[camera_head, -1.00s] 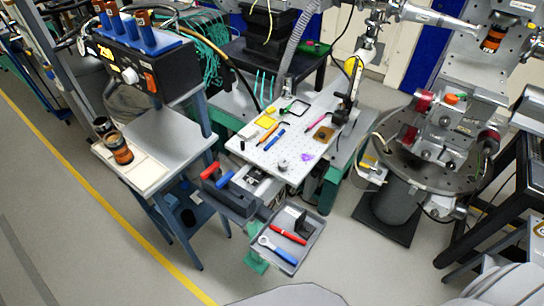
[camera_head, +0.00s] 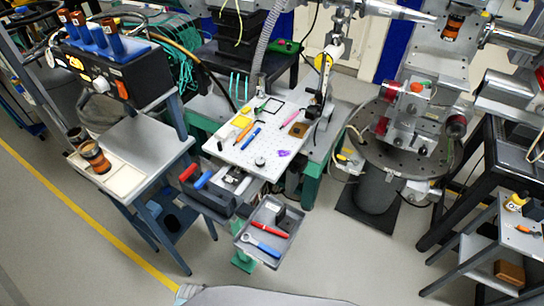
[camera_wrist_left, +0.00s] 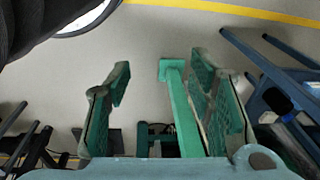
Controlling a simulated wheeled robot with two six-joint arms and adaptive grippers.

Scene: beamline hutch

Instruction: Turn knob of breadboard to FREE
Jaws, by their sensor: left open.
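The breadboard (camera_head: 233,154) is a pale perforated plate in the middle of the head view. A small dark round piece (camera_head: 260,162) near its front edge looks like the knob; its pointer and markings are too small to read. My left gripper (camera_wrist_left: 160,85) shows only in the left wrist view. Its two green-padded fingers are apart with nothing between them, above the floor and a green post (camera_wrist_left: 183,112). It is not near the breadboard top in that view. My right gripper is in neither view.
A grey tray (camera_head: 243,240) with a red and a blue-handled tool stands before the breadboard. A vise (camera_head: 205,199) with red and blue handles is beside it. A blue-legged bench (camera_head: 150,140) is left, a round stage (camera_head: 365,150) right.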

